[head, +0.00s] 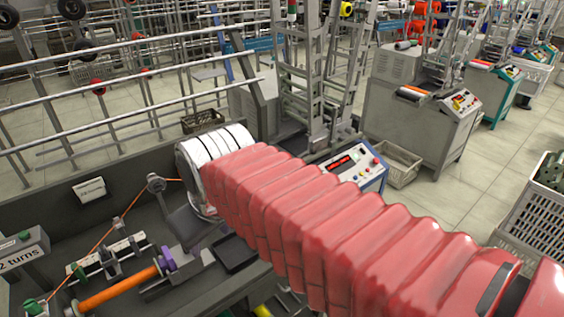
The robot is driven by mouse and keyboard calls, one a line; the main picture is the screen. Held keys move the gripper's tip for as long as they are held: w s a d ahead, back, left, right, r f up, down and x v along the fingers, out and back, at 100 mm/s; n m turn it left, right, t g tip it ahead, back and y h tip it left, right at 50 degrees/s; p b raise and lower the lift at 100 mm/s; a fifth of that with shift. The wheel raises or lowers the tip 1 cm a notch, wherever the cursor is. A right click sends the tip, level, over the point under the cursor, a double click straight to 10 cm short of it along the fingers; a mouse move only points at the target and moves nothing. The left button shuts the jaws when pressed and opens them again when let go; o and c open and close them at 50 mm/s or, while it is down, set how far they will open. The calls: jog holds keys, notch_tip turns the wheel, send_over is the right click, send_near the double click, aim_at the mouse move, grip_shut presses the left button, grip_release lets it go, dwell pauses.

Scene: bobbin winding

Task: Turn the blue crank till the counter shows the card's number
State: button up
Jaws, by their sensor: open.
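I cannot make out a blue crank; my red-sleeved arm crosses the middle and covers part of the bench.
An orange rod (115,291) with a purple part (168,258) lies low on the bench. Metal rails (110,87) stand behind. Crates and machines stand at right.

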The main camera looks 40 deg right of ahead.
jog(key=w+d+n+g, duration=0.3)
jog(key=w+d+n, duration=0.1)
jog(key=w+d, duration=1.15)
jog(key=w+d+f+n, duration=0.1)
jog(key=d+f, duration=0.2)
jog(key=d, duration=0.4)
jog(key=w+d+f+n+g, duration=0.1)
jog(key=w+d+f, duration=0.1)
jog(key=d+f, duration=0.2)
jog(key=w+d+f+n, duration=0.1)
jog(key=d+f, duration=0.3)
jog(key=d, duration=0.5)
jog(key=shift+w+d+f+g, duration=0.15)
jog(key=shift+w+d+g, duration=0.25)
jog(key=shift+w, duration=0.35)
jog(key=shift+d+f, duration=0.1)
jog(key=shift+f, duration=0.15)
jog(key=shift+f, duration=3.05)
jog(key=shift+f, duration=0.2)
